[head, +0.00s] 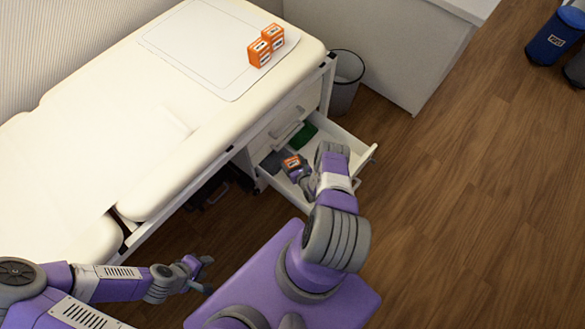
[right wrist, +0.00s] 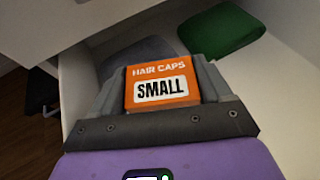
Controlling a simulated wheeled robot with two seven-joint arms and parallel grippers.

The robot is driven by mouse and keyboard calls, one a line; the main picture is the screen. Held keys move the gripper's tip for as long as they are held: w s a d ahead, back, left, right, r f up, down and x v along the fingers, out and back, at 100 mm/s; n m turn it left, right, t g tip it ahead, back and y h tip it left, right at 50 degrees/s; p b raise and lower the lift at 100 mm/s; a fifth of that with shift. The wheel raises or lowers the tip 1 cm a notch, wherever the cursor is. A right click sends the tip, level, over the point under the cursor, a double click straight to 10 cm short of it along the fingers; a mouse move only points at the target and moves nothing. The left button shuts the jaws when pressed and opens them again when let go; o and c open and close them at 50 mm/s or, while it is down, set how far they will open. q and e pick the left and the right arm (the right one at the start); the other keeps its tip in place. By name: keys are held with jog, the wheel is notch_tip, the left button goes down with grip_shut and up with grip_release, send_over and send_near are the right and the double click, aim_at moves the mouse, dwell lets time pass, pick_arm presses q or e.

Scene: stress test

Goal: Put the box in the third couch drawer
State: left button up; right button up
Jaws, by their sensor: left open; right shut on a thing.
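My right gripper (head: 295,167) is shut on an orange box (head: 291,161) and holds it over the open drawer (head: 343,133). In the right wrist view the box (right wrist: 163,84) sits between the two grey fingers, its face reading "HAIR CAPS SMALL". The open drawer is low in the end of the cream couch (head: 105,125), with closed drawer fronts above it. A green item (head: 301,135) lies inside the drawer; it also shows in the right wrist view (right wrist: 222,38). A grey item lies beside it. My left gripper (head: 206,274) is open and empty above the floor.
Several more orange boxes (head: 265,45) stand on a white sheet at the couch's far end. A dark bin (head: 346,82) stands behind the drawer, near a white cabinet (head: 400,45). Blue and dark bins stand at far right. The wooden floor at right is clear.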

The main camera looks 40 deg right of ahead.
notch_tip(320, 180, down, 4)
jog(key=shift+f+b, duration=0.1)
jog(key=shift+b, duration=1.05)
jog(key=o, duration=0.8)
jog(key=shift+p+v, duration=2.5)
jog(key=shift+v, duration=3.55)
